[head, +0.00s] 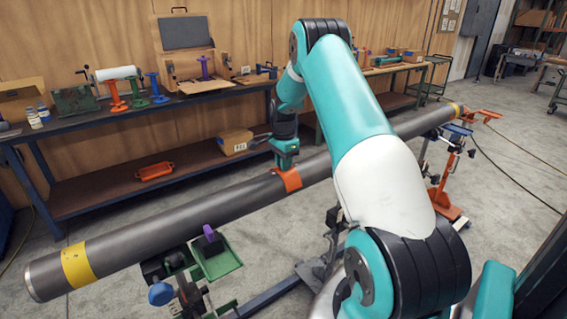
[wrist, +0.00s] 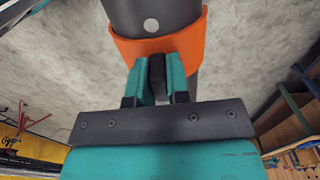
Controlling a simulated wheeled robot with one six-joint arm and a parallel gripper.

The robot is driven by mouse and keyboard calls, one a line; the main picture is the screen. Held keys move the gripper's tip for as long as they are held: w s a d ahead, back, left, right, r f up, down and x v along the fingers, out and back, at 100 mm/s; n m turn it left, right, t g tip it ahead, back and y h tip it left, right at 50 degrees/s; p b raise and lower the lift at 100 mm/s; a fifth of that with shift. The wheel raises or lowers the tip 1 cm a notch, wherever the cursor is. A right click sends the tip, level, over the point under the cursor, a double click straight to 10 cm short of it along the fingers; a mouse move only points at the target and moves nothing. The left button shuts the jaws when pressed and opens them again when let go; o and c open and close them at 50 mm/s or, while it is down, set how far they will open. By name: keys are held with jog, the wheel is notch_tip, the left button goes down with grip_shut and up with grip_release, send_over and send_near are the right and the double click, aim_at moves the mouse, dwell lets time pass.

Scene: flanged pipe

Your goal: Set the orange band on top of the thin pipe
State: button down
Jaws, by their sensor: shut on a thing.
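The long grey pipe (head: 200,215) runs across the head view, sloping up to the right, with a yellow ring near each end. The curved orange band (head: 288,179) is at the pipe's upper side near its middle. In the wrist view the band (wrist: 192,45) lies across the grey pipe (wrist: 150,14), curving at both sides. My gripper (head: 285,150) is directly above the band. In the wrist view its teal fingers (wrist: 157,70) are shut on a dark block at the band's edge, apparently its grip. Whether the band's underside touches the pipe cannot be told.
A green tray with a purple piece (head: 209,240) is below the pipe at left. An orange stand (head: 445,200) is near the pipe's right end. A workbench (head: 130,108) with tools and spools lines the wall behind. Open floor shows at right.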

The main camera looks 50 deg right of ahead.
dwell(0.4)
jog(key=c, duration=1)
grip_release()
jog(key=shift+r, duration=0.15)
jog(key=shift+r+p, duration=2.4)
jog(key=shift+r, duration=1)
